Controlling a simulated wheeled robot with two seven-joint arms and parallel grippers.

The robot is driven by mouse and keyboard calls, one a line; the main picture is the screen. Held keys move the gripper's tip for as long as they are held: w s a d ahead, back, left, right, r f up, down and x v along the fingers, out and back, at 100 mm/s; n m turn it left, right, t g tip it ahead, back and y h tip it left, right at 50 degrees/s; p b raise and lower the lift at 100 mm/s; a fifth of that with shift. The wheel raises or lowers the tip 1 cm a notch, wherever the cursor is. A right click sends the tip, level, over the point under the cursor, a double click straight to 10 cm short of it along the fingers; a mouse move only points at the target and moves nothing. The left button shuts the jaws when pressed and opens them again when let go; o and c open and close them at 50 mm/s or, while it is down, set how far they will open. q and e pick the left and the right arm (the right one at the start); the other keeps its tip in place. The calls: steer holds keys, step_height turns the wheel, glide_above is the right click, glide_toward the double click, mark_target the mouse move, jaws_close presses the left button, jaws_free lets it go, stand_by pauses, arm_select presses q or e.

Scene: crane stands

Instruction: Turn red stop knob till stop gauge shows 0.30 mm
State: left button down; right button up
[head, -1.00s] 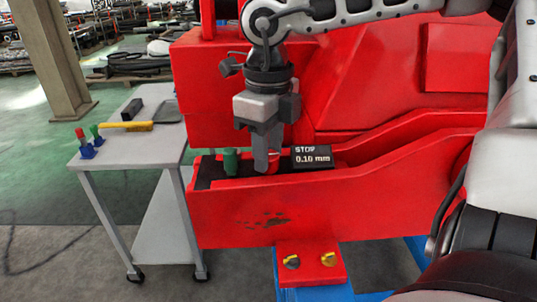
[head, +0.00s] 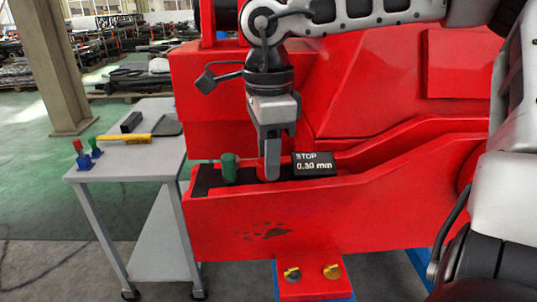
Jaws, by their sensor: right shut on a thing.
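The stop gauge (head: 314,164) is a small black display that reads "STOP 0.30 mm". It sits in the channel of the red machine (head: 330,215). My right gripper (head: 272,172) points down into the channel, just left of the gauge. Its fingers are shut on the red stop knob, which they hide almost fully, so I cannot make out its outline. A green knob (head: 230,168) stands upright in the channel, left of my gripper and apart from it. My left gripper is not in view.
A grey cart (head: 130,160) stands left of the machine. Two yellow knobs sit on a red plate (head: 312,287) below the machine. Open floor lies further left.

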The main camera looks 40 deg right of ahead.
stand_by(0.3)
steer(key=o, duration=0.7)
step_height(320, 180, up, 16)
steer(key=p, duration=0.1)
stand_by(0.7)
